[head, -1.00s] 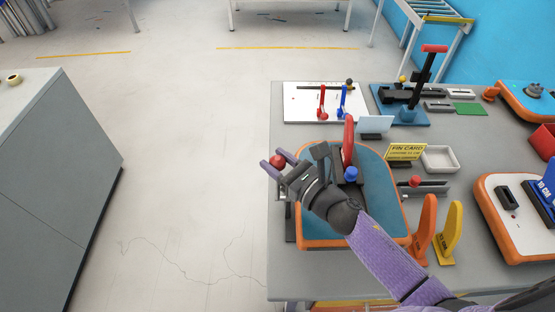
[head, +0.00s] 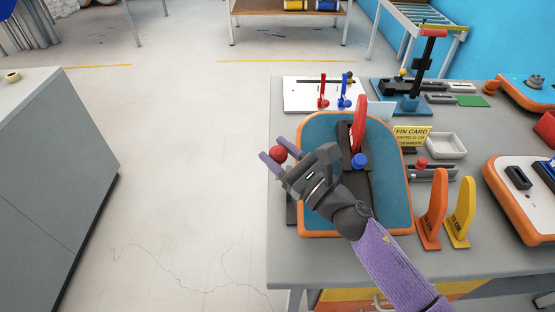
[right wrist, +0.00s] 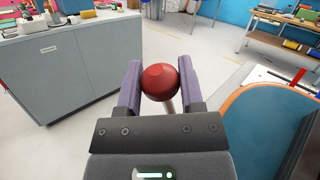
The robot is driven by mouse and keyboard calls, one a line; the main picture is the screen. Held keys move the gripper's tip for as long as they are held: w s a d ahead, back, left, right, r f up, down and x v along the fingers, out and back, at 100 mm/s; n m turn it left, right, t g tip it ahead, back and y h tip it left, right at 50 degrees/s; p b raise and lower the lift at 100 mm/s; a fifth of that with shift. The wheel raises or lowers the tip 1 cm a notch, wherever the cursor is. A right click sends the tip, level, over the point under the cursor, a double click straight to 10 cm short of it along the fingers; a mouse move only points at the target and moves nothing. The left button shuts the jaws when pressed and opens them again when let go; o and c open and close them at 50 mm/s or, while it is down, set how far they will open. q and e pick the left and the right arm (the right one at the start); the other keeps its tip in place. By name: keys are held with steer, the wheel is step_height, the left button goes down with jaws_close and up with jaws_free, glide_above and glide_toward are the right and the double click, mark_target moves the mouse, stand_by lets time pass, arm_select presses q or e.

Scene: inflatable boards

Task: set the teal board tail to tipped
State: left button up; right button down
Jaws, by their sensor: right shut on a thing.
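The teal board (head: 388,190) has an orange rim and sits at the near left of the grey table. Its far end looks raised, so its deck looks tilted. It carries a black central strip, a red fin (head: 359,124) and a blue knob (head: 360,160). My right gripper (head: 274,158) is at the board's left side, shut on a red ball knob (head: 278,153). In the right wrist view, the red ball (right wrist: 160,82) sits between the fingers with a pale rod below it, and the board's rim (right wrist: 262,96) is at right. My left gripper is out of view.
Orange (head: 433,212) and yellow (head: 460,210) fins stand right of the board. A yellow fin card sign (head: 411,136) and white tray (head: 445,145) lie behind them. A white panel with levers (head: 305,92) is at the back. Open floor (head: 190,170) lies left.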

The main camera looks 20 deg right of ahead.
steer(key=shift+f, duration=0.2)
steer(key=shift+c, duration=1.2)
jaws_free()
steer(key=shift+s+r, duration=0.1)
steer(key=b+v, duration=0.2)
steer(key=v, duration=0.8)
